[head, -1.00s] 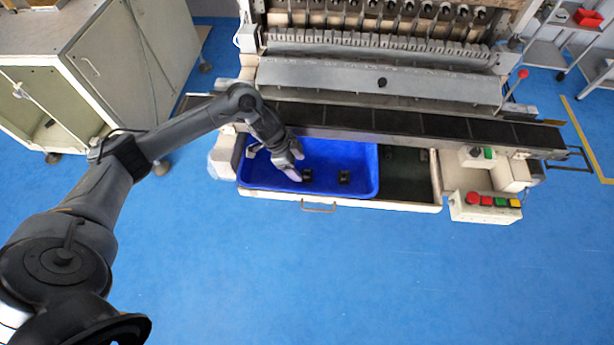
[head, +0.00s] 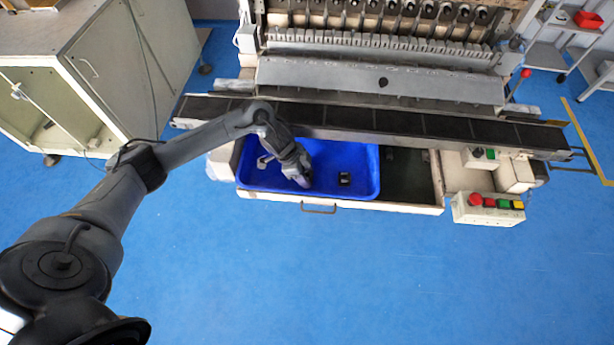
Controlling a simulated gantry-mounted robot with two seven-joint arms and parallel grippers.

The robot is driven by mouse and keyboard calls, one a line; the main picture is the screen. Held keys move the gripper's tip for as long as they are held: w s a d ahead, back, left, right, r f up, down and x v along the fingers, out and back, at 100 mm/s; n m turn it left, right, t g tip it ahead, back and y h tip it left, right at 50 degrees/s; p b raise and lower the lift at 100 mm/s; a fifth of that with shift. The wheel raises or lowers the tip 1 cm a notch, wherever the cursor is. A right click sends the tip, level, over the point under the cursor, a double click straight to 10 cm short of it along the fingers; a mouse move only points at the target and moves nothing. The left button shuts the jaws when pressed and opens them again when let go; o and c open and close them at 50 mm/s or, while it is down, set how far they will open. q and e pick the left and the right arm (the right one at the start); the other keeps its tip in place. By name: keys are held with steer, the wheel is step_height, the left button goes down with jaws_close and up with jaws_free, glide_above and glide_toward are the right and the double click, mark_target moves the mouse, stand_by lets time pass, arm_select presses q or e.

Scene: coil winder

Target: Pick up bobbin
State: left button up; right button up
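A small dark bobbin (head: 344,179) sits in the blue tray (head: 365,160), right of my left gripper. My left gripper (head: 304,182) reaches down into the tray, near its front wall. The spot where a second dark bobbin showed a second ago is now covered by the gripper. I cannot tell whether the fingers touch that bobbin or whether they are open or shut. My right gripper is not in view.
The tray sits in a drawer with a front handle (head: 318,209), below the winder's long dark rail (head: 420,123). A control box with coloured buttons (head: 488,207) is at the right. A cabinet (head: 105,60) stands at the left. The blue floor in front is clear.

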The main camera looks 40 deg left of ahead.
arm_select(q)
steer(key=c, duration=0.7)
step_height(320, 180, up, 10)
steer(key=shift+r+p, duration=0.1)
steer(key=shift+p, duration=1.1)
